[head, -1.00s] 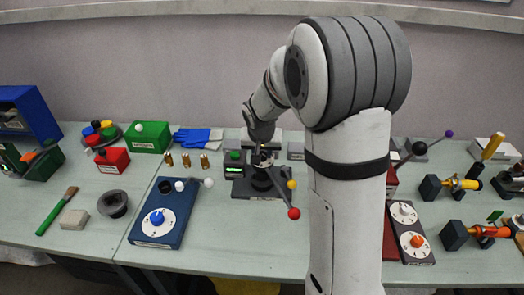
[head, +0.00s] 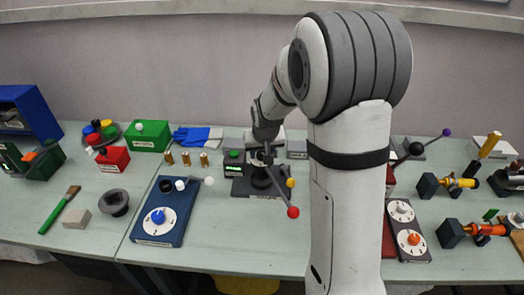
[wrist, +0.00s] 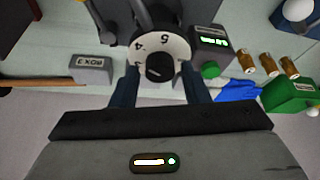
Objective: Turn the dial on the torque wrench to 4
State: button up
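In the head view my gripper (head: 264,157) is over the wrench and hides part of the dial.
A box with a green button (head: 233,155) and lit display stands just left of the wrench. Brass cylinders (head: 186,159) and a blue dial box (head: 160,218) are farther left. A grey labelled box (wrist: 90,68) is near the fingers. Clear table lies in front of the wrench.

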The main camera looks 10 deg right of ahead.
jog(key=shift+o, duration=0.8)
jog(key=b+v, duration=0.1)
jog(key=v, duration=0.6)
jog(key=shift+r, duration=0.4)
jog(key=shift+s, duration=0.15)
jog(key=s+r+g, duration=0.1)
jog(key=s+r, duration=0.2)
jog(key=s, duration=2.2)
jog(key=shift+a+n, duration=0.2)
jog(key=shift+n, duration=0.1)
